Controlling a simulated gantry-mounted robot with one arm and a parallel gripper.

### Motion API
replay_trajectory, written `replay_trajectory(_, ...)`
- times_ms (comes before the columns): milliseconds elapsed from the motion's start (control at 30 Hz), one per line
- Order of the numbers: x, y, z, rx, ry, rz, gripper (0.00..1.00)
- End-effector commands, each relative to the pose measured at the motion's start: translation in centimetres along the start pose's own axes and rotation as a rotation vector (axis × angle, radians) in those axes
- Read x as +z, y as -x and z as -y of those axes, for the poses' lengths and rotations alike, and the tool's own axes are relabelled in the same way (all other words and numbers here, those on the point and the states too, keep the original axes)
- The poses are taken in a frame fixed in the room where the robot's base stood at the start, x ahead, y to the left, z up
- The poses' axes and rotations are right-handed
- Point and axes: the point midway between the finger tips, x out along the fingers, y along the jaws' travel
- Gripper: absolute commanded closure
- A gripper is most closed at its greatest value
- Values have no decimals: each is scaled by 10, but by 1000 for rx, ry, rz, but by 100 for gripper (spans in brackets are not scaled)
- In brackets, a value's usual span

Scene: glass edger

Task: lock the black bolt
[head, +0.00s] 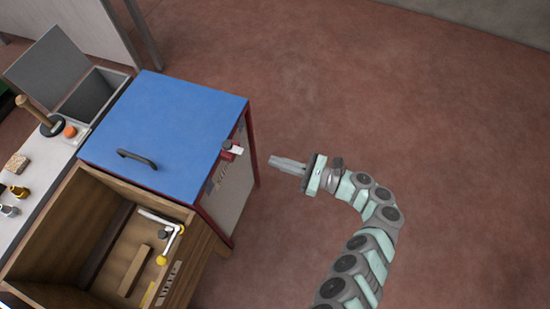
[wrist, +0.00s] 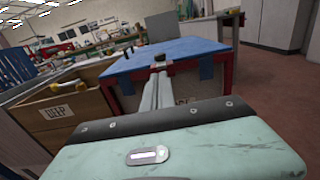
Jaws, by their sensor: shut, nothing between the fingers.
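The blue-topped cabinet (head: 175,125) has a red frame. On its right side is a small red fitting (head: 230,151) with a white piece and a small dark part. I cannot make out for sure which part is the black bolt. My gripper (head: 273,161) is to the right of that fitting, apart from it, pointing left at it. Its fingers are shut and empty. In the wrist view the shut fingers (wrist: 158,82) point at the near edge of the blue top (wrist: 180,54), and their tips overlap a small dark and grey fitting there.
A black handle (head: 137,158) stands on the blue top. Left of it is an open wooden box (head: 60,235) holding a white pipe (head: 160,220). A counter with a mallet (head: 38,115) and small items is at far left. The floor to the right is clear.

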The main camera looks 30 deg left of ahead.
Motion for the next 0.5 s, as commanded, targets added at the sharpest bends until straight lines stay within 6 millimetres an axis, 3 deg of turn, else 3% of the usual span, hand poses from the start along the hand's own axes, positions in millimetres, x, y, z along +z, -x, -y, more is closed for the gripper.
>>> replay_trajectory(300, 1, -66, -1, 1, 0, 7, 100)
replay_trajectory(500, 0, -99, 0, -2, -1, 4, 100)
